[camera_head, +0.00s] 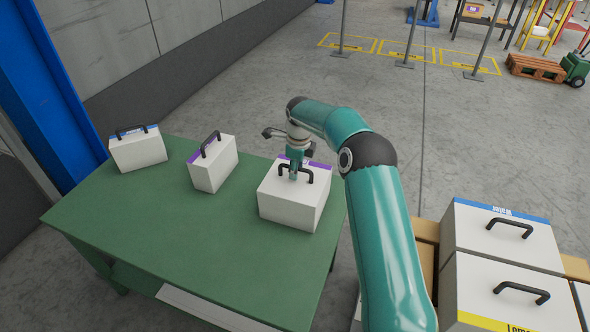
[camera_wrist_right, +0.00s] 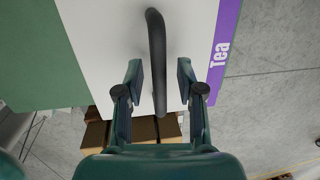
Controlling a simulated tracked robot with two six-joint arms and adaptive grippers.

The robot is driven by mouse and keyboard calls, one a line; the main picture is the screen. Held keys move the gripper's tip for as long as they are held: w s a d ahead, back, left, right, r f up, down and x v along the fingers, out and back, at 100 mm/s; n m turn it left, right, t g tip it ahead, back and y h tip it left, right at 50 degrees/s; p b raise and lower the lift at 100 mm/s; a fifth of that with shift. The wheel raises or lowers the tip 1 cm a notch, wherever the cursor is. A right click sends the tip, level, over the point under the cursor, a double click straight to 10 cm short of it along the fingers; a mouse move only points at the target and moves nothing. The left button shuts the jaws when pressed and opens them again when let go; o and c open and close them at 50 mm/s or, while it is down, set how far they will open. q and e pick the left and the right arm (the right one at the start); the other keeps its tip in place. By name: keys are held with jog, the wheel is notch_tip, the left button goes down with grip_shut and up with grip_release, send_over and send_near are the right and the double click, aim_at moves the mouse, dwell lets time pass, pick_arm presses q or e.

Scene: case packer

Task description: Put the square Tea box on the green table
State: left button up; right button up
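The square Tea box (camera_head: 290,208) is white with a black handle and a purple strip. It sits upright on the green table (camera_head: 190,250), close to the table's right edge. In the right wrist view the Tea box (camera_wrist_right: 100,45) shows its "Tea" label on the purple strip at the right. My right gripper (camera_head: 293,175) is over the top of the box at the handle. In the wrist view the right gripper (camera_wrist_right: 160,75) is open, with one finger on each side of the handle (camera_wrist_right: 157,50) and gaps between. My left gripper is not in view.
A blue-striped box (camera_head: 138,152) and a narrower purple-striped box (camera_head: 214,168) stand on the table's far side. The table's front is clear. At the lower right, a blue-striped box (camera_head: 490,240) and a yellow-striped Lemon box (camera_head: 510,295) stand among cartons.

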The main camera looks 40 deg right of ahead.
notch_tip(320, 180, up, 12)
jog(key=s+a, duration=0.1)
jog(key=shift+s+f, duration=0.2)
jog(key=shift+s, duration=0.15)
